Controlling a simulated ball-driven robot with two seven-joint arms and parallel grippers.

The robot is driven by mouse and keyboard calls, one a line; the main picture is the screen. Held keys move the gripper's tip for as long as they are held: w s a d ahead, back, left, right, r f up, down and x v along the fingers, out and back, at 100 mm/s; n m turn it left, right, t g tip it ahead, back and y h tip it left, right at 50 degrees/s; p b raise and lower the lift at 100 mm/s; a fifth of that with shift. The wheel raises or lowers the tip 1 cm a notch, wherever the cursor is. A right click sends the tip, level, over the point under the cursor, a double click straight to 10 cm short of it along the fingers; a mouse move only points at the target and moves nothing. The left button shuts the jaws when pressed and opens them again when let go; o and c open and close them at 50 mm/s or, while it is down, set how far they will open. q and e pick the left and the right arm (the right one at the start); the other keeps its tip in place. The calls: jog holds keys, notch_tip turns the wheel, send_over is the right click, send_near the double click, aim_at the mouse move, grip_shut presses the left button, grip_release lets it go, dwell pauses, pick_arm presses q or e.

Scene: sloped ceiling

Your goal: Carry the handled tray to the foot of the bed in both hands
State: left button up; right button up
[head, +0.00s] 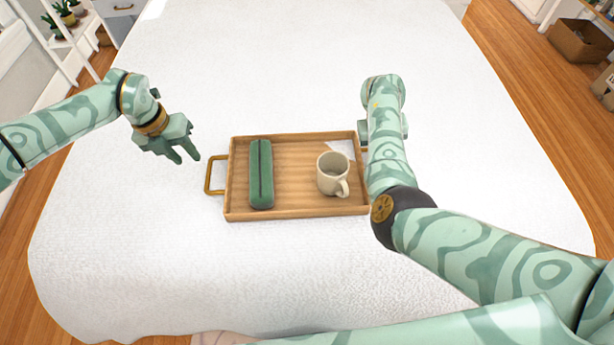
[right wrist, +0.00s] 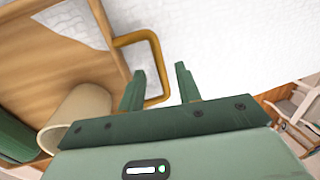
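The wooden handled tray (head: 290,213) lies flat on the white bed (head: 130,260). It holds a green case (head: 261,172), a cream mug (head: 332,176) and a white paper or cloth. My left gripper (head: 187,158) is open and empty, up and left of the brass left handle (head: 210,176), apart from it.
The bed cover is clear around the tray. Wooden floor (head: 530,110) runs along the right side, with a brown box (head: 580,42) there. Shelves with potted plants (head: 62,12) stand at the upper left. A chair (right wrist: 300,105) shows in the right wrist view.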

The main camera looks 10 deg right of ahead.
notch_tip(320, 180, up, 7)
jog(key=a, duration=0.1)
jog(key=shift+a+f, duration=0.15)
dwell(0.3)
